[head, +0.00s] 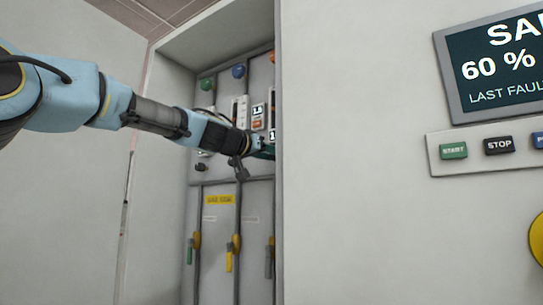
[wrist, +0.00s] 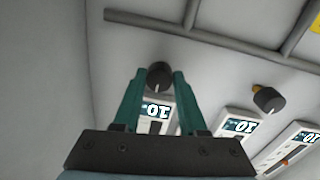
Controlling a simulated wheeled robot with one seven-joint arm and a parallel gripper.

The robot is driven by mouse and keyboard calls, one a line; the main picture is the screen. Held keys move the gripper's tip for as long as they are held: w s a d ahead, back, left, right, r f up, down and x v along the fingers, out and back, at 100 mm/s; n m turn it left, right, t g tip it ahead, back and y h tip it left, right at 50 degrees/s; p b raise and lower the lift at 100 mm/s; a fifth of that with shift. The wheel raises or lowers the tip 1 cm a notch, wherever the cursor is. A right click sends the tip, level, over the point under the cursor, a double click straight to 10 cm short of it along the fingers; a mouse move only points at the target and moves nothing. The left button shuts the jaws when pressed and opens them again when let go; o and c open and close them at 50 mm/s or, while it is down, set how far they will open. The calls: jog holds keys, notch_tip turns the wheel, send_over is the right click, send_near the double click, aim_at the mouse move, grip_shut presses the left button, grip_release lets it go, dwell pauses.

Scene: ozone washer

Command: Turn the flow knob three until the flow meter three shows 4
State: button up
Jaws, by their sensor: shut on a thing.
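A dark round knob (wrist: 159,73) with a pale pointer mark sits between the teal fingers of my gripper (wrist: 159,80) in the wrist view. The fingers are shut on its sides. Just below it in that view is a flow meter (wrist: 158,111) with a lit readout. The readout appears upside down, and I cannot read its value surely. In the head view my gripper (head: 266,151) reaches into the recessed panel, and the cabinet edge hides the fingertips and the held knob.
Another knob (wrist: 267,99) and more meters (wrist: 238,125) lie to the right in the wrist view. In the head view, a cabinet wall (head: 360,190) stands right of the recess. Yellow-handled valves (head: 230,255) are below my arm. A screen (head: 495,65) is at upper right.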

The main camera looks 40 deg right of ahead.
grip_shut()
jog(key=n+b, duration=0.2)
jog(key=shift+f+n, duration=0.15)
jog(key=shift+n, duration=0.25)
jog(key=n+b, duration=0.1)
jog(key=n, duration=0.1)
jog(key=shift+s+n, duration=0.1)
jog(key=shift+n, duration=0.3)
jog(key=n+b, duration=0.1)
jog(key=n, duration=1)
jog(key=shift+t, duration=0.3)
jog(key=shift+n, duration=0.4)
